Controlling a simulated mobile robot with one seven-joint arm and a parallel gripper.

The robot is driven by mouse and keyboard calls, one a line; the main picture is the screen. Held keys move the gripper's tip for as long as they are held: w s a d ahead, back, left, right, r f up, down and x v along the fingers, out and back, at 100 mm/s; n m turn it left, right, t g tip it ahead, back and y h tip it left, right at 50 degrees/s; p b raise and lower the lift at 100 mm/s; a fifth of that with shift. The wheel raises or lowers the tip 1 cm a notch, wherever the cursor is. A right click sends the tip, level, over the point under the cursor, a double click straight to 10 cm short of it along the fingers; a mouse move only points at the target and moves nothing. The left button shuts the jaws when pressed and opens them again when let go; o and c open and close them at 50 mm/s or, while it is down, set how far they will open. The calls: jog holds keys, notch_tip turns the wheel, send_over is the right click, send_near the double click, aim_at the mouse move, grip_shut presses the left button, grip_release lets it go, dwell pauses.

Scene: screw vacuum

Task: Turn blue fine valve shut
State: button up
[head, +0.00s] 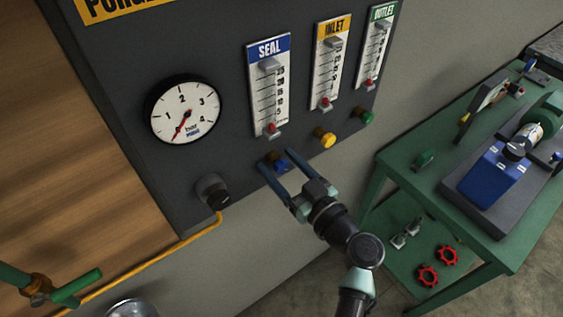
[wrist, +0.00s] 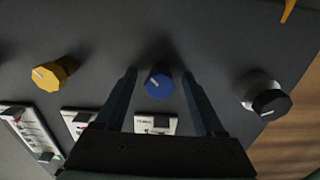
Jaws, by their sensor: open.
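The blue fine valve (head: 281,165) is a small blue knob on the dark panel, below the flow tube labelled SEAL (head: 268,86). In the wrist view the blue knob (wrist: 159,83) shows a pale pointer mark on its face. My gripper (head: 272,167) is open, with its two long fingers reaching toward the panel around the blue knob. In the wrist view the fingers (wrist: 160,75) stand to the left and right of the knob, with a gap on both sides. I cannot tell how far the fingertips are from the panel.
A yellow knob (head: 325,139) and a green knob (head: 367,118) sit to the right, under the INLET and OUTLET tubes. A black knob (head: 211,190) sits to the left, below a pressure gauge (head: 185,109). A green table (head: 470,180) with a blue pump stands at right.

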grip_shut()
